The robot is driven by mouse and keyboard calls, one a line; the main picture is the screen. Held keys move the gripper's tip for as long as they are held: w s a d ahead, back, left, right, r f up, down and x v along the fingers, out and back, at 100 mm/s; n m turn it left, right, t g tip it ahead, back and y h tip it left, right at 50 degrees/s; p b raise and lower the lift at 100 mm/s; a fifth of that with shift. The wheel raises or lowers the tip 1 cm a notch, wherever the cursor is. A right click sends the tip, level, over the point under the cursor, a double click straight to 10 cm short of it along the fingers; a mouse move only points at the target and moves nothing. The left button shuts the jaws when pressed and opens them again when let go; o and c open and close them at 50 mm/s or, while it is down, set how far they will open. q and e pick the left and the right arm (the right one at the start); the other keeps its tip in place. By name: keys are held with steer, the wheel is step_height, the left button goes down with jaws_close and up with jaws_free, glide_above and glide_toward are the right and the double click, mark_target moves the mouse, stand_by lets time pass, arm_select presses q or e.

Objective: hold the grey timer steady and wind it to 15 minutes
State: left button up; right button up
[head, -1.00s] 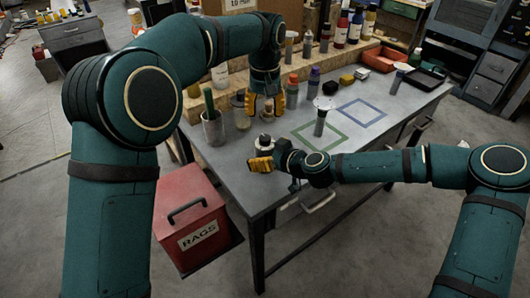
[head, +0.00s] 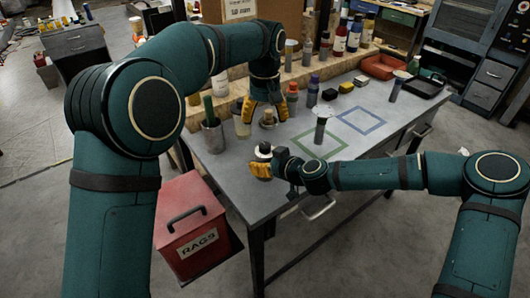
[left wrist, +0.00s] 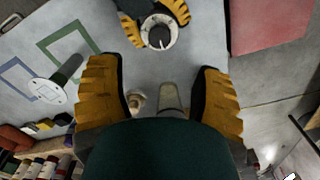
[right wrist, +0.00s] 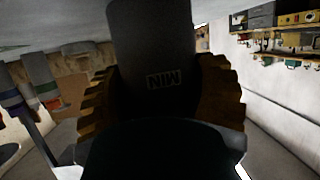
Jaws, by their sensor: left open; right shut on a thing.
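The grey timer (head: 264,150) has a round pale top with a dark part at its middle, and it also shows from above in the left wrist view (left wrist: 160,32). My right gripper (head: 261,169) is shut on its sides, near the table's front edge. In the right wrist view the timer's dark body (right wrist: 155,50) fills the gap between the fingers and bears the letters MIN. I cannot read the dial setting. My left gripper (head: 265,108) is open, pointing down, behind the timer and apart from it. Nothing is gripped in it; small items stand beyond its fingers.
On the grey table (head: 235,165) are a green square outline (head: 320,146), a blue square outline (head: 362,121) and an upright grey cylinder with a white top (head: 320,131). Bottles line the back. A cup (head: 213,137) stands left.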

mark_target(265, 145)
arm_select(q)
step_height(265, 145, down, 10)
steer(key=n, duration=0.7)
steer(key=shift+n, duration=0.3)
jaws_close()
